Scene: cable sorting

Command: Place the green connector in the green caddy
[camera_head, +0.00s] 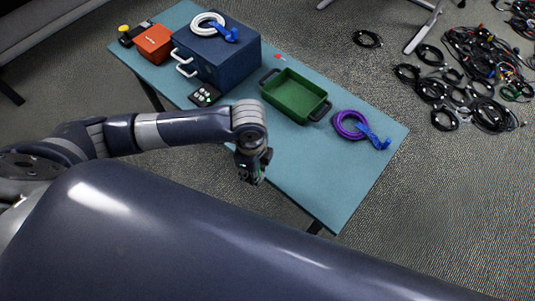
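The green caddy (297,97) stands on the blue-green table, right of the middle, and its inside looks empty. My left gripper (249,178) points down near the table's front edge, in front of the caddy and apart from it. A small green patch shows at its fingers, but it is too small to tell whether this is a held connector or whether the fingers are open. A small black block (204,95) with pale and green spots lies on the table left of the caddy. I cannot make out the green connector for certain. My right gripper is not in view.
A dark blue box (217,60) with white handles carries a coiled white cable (207,23). An orange box (153,43) stands left of it. A purple cable coil (349,124) with a blue strap lies right of the caddy. The table's near right part is clear.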

